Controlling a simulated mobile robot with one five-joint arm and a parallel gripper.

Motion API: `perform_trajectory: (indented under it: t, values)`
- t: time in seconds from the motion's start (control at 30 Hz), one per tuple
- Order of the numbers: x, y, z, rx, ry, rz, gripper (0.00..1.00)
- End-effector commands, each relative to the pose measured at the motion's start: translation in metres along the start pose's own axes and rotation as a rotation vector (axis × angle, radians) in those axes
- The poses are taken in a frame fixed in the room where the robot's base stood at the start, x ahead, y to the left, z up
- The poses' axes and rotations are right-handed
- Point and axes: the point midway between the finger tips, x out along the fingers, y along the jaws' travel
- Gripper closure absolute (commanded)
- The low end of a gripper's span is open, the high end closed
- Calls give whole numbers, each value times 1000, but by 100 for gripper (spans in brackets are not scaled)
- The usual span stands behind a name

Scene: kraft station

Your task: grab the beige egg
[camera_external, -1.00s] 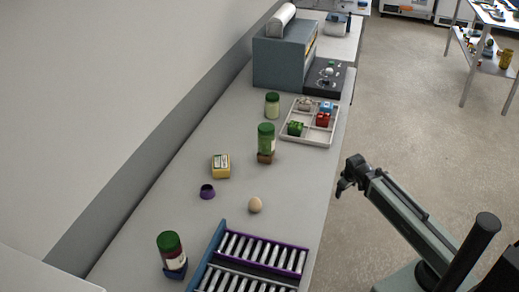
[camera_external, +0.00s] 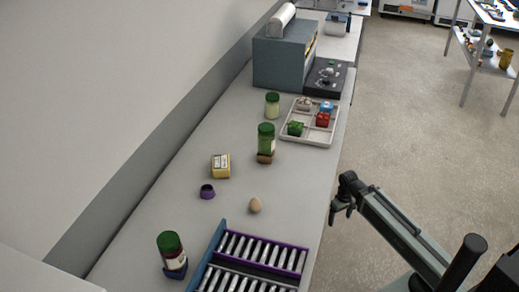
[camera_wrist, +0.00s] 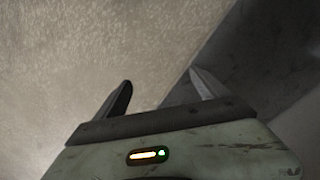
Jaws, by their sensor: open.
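The beige egg (camera_external: 255,205) rests on the grey counter (camera_external: 200,235), left of my arm in the external view. It lies just behind the purple and blue rack and is not in the wrist view. My gripper (camera_external: 340,207) hangs past the counter's right edge, apart from the egg and to its right. In the wrist view my gripper (camera_wrist: 160,90) shows two spread fingers with nothing between them. Beyond them are the speckled floor and a dark band.
A rack with white rollers (camera_external: 255,255) is in front of the egg. A purple ring (camera_external: 207,192), a yellow box (camera_external: 221,166) and a green-lidded jar (camera_external: 266,140) stand behind it. Another jar (camera_external: 171,252) is front left. A divided tray (camera_external: 310,122) is farther back.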

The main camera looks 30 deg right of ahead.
Motion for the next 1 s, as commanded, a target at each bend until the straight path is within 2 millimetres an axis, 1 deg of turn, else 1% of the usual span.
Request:
perform_trajectory:
  t: [0.07,0.1,0.13,0.4,0.47,0.5,0.57,0.67,0.7,0.77,0.8,0.87,0.9,0.97,1.0]
  values:
    - [0,0,0,0,0,0,17]
    - [0,0,0,0,0,0,29]
    - [0,0,0,0,0,0,36]
    - [0,0,0,0,1,0,36]
    - [-6,2,-4,3,9,0,36]
    - [-15,6,-11,8,24,0,36]
    - [-38,17,-29,21,66,1,36]
    - [-94,50,-77,58,183,9,36]
    - [-119,68,-98,75,240,16,36]
    - [-155,96,-130,99,327,30,36]
    - [-179,115,-149,115,384,41,36]
    - [-213,145,-174,137,464,60,36]
    - [-235,163,-189,150,513,74,36]
    - [-266,191,-209,170,584,96,36]
    - [-286,209,-220,182,626,110,36]
